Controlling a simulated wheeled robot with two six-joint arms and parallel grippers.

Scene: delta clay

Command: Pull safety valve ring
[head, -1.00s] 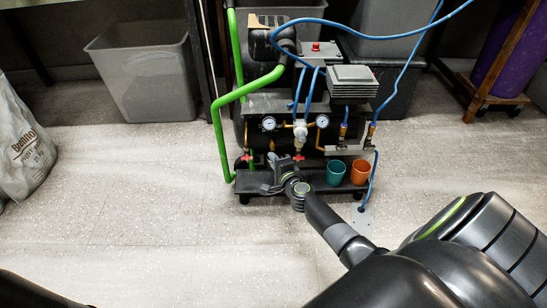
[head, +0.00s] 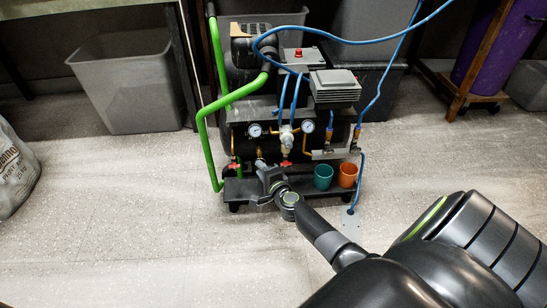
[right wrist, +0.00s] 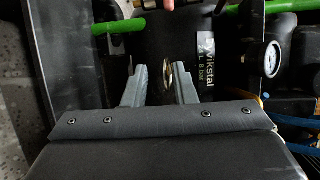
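The compressor (head: 262,145) is a black tank on a low base with a green handle frame, gauges and blue hoses. My right gripper (head: 259,181) is low in front of the tank's left half. In the right wrist view its two grey fingers (right wrist: 158,84) are apart. A small brass-coloured ring (right wrist: 178,78) shows between them, nearer the right finger. I cannot tell whether a finger touches it. In the head view the ring is too small or hidden to make out. My left gripper is not in view.
A teal cup (head: 323,177) and an orange cup (head: 347,175) stand on the base, right of the gripper. A pressure gauge (right wrist: 271,59) is at the right in the wrist view. A grey bin (head: 130,85) stands behind left. The floor in front is clear.

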